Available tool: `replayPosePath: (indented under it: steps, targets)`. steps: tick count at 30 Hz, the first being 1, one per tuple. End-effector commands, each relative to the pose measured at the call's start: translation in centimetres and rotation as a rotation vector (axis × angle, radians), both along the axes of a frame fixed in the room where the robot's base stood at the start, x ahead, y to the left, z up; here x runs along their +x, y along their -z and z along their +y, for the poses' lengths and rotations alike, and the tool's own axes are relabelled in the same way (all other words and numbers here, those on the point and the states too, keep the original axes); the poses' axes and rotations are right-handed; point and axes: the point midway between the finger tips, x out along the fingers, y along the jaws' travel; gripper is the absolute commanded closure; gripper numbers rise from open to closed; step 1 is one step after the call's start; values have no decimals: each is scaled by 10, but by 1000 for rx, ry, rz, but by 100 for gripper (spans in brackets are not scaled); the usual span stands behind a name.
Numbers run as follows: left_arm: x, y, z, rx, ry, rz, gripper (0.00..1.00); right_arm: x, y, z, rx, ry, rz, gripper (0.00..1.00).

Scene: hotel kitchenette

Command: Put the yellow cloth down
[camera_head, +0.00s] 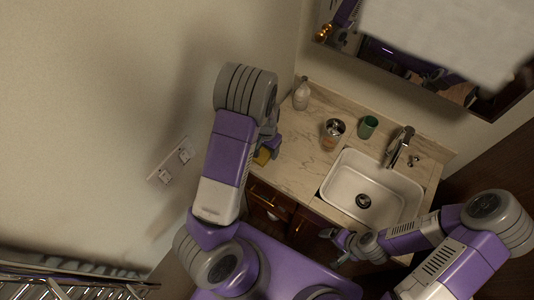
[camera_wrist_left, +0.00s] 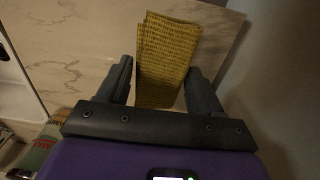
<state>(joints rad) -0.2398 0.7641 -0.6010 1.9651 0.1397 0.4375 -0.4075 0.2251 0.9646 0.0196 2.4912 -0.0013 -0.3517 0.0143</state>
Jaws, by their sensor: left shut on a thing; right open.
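The yellow cloth (camera_wrist_left: 166,55) is held between the two dark fingers of my left gripper (camera_wrist_left: 160,85) in the left wrist view, with the marble counter behind it. Whether the cloth touches the counter cannot be told. My right gripper (camera_head: 338,245) is open, in front of the sink's near edge, with nothing seen in it.
A white sink (camera_head: 345,172) with a faucet (camera_head: 399,146) is at the right. The counter left of the sink is mostly clear.

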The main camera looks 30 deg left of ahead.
Motion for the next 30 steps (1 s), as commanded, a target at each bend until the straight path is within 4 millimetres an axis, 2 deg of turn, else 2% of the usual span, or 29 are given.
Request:
replayPosePath:
  steps: [10,21,22,26,30]
  targets:
    - [0,39,0,0,0,1,64,0,3,0,0,0,-1,9]
    - [0,43,0,0,0,-1,64,1,7,0,0,0,-1,9]
    - [0,43,0,0,0,-1,31,0,7,0,0,0,-1,9]
    - [0,42,0,0,0,-1,12,0,6,0,0,0,-1,9]
    - [0,42,0,0,0,-1,9,0,6,0,0,0,-1,9]
